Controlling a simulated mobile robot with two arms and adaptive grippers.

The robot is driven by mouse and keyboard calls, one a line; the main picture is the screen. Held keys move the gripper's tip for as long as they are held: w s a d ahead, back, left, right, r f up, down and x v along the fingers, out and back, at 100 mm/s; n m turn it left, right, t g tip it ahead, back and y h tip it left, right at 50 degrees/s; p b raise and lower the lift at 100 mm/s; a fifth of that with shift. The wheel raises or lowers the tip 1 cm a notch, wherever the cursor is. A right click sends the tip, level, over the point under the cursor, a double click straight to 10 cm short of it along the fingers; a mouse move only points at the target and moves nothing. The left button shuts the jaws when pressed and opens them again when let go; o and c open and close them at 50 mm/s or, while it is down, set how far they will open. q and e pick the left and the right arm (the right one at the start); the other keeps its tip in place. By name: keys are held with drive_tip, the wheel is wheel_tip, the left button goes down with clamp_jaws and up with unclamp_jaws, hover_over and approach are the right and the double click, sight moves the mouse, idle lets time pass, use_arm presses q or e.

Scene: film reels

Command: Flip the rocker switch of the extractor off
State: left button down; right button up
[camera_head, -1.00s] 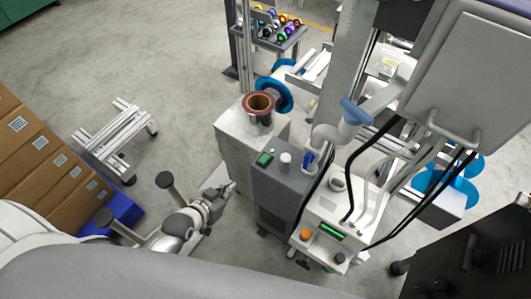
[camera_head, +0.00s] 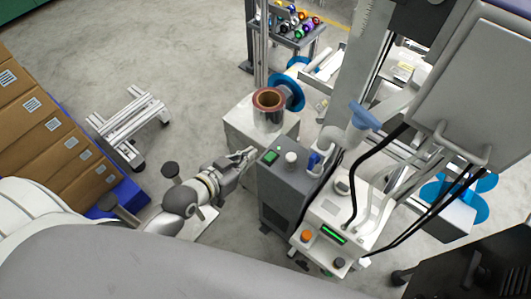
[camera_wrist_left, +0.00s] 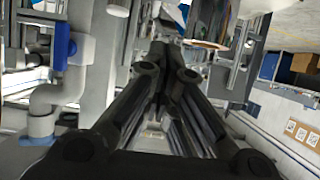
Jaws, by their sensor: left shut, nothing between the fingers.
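The extractor (camera_head: 287,190) is a dark grey cabinet in the middle of the head view, with a white knob (camera_head: 291,158) on its top. Its rocker switch (camera_head: 270,156) is a small green piece in a dark frame at the top's left corner. My left gripper (camera_head: 252,152) is shut and empty, its tips just left of the switch. I cannot tell whether they touch the extractor. The left wrist view shows the closed fingers (camera_wrist_left: 163,52) from behind; I cannot make out the switch there. My right gripper is not in view.
A white cabinet (camera_head: 238,122) with a brown-rimmed reel (camera_head: 268,98) stands behind the gripper. A white unit (camera_head: 350,245) with black hoses stands right of the extractor. A metal frame (camera_head: 130,125) and cardboard boxes (camera_head: 50,140) are at the left. Open floor lies between.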

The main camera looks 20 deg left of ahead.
use_arm(q)
hover_over(268, 158)
drive_tip(key=f, duration=0.3)
drive_tip(key=shift+s+a+f, duration=0.2)
drive_tip(key=shift+s+f, duration=0.1)
drive_tip(key=shift+s, duration=0.05)
wheel_tip(268, 158, down, 3)
drive_tip(key=shift+f, duration=0.15)
drive_tip(key=shift+s+f+b, duration=0.15)
drive_tip(key=shift+f+b, duration=0.15)
drive_tip(key=shift+f, duration=0.15)
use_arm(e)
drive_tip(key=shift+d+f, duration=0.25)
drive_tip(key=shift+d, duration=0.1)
use_arm(q)
drive_tip(key=shift+s+a+f, duration=0.15)
drive_tip(key=shift+s+f, duration=0.15)
drive_tip(key=shift+f, duration=0.2)
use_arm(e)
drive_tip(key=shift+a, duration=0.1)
use_arm(q)
drive_tip(key=shift+r, duration=0.1)
drive_tip(key=shift+w, duration=0.15)
drive_tip(key=shift+w+d+r+p, duration=0.3)
drive_tip(key=shift+w+r+p, duration=0.05)
drive_tip(key=shift+w, duration=0.25)
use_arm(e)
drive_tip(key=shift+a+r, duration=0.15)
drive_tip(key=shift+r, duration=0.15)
